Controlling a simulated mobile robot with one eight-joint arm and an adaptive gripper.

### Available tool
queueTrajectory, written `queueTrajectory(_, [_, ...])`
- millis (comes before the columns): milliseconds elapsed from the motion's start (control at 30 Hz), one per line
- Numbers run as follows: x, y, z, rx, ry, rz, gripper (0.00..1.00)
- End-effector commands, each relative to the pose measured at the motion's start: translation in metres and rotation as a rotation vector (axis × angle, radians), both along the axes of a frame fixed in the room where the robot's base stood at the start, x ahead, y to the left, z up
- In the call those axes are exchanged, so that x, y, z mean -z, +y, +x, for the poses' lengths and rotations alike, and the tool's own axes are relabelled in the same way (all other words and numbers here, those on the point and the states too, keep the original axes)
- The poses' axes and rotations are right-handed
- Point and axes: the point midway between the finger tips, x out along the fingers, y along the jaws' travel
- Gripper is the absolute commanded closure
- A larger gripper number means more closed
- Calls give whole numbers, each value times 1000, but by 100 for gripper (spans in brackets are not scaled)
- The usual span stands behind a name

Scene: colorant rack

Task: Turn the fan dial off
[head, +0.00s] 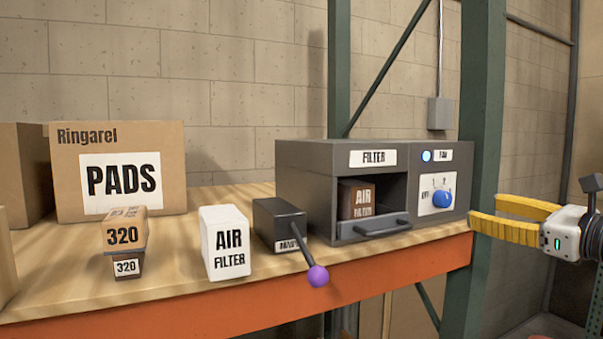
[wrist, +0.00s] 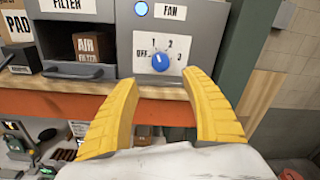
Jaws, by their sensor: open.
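The fan dial (head: 443,199) is a blue knob on a white plate at the right of the grey filter box (head: 308,204). In the wrist view the fan dial (wrist: 160,62) has OFF at its left, then 1, 2 and 3 around to the right. Its exact setting is too small to read surely. The round indicator light (head: 426,156) beside the FAN label glows blue. My gripper (head: 486,211), with yellow fingers, is open and empty, to the right of the dial in the head view. In the wrist view its fingers reach toward the panel, either side below the dial, apart from it.
An air filter box (head: 358,200) sits in the open filter slot. A dark box with a purple-knobbed lever (head: 317,276), a white air filter box (head: 226,243), a 320 box (head: 124,240) and a PADS carton (head: 120,170) stand left. A green rack post (head: 483,110) rises beside the panel.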

Motion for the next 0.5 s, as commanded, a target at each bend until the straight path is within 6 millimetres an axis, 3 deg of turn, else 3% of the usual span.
queueTrajectory(167, [-4, 4, 16, -1, -3, 12, 45])
queueTrajectory(500, [-4, 26, 78, -2, -3, 8, 45])
